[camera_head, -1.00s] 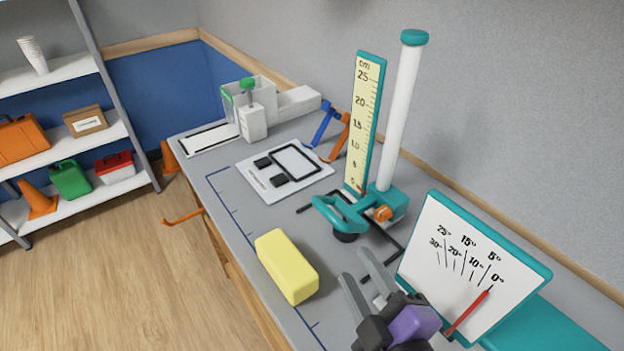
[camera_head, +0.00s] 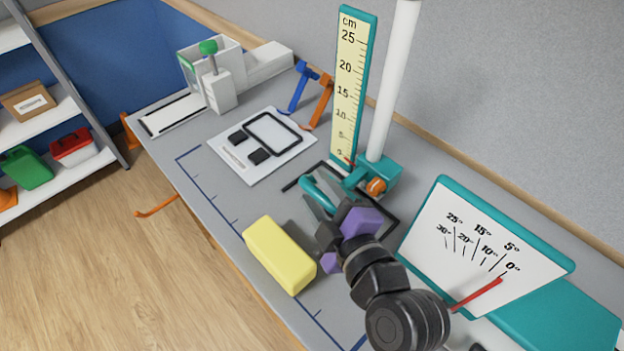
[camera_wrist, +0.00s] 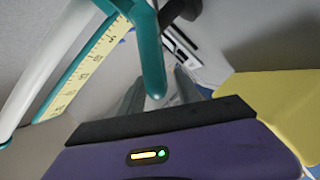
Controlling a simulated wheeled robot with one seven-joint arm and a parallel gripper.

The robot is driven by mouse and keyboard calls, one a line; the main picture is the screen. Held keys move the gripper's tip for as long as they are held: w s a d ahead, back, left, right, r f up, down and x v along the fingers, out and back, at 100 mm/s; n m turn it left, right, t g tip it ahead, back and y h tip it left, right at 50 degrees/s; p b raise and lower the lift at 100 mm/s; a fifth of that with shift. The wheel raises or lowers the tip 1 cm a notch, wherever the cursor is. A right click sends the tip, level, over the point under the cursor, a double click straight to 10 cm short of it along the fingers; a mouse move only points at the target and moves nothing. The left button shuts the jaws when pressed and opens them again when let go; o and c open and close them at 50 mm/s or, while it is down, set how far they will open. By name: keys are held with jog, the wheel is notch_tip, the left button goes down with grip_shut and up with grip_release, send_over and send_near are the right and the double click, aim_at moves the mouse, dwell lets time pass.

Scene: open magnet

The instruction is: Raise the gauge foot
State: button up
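The height gauge has a teal carriage (camera_head: 378,175) with an orange knob, low on a white post (camera_head: 393,85). A teal loop handle (camera_head: 318,190) reaches forward from the carriage; it also shows large in the wrist view (camera_wrist: 148,50). The red pointer is near 0 on the yellow cm scale (camera_head: 350,85). My gripper (camera_head: 316,204) is at the front of the handle. In the wrist view, its grey fingers (camera_wrist: 155,96) are apart, with the handle's end between them. Contact is unclear. The dark foot (camera_wrist: 180,10) shows partly in the wrist view; my gripper hides it in the head view.
A yellow block (camera_head: 280,255) lies just left of my gripper. A tilted angle dial (camera_head: 480,240) with a red needle stands to the right. A white board (camera_head: 255,145), clamps (camera_head: 318,100) and a white device (camera_head: 220,85) are farther back.

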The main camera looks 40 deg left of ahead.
jog(key=shift+x, duration=1.2)
grip_shut()
jog(key=shift+w+d+r, duration=0.1)
dwell(0.5)
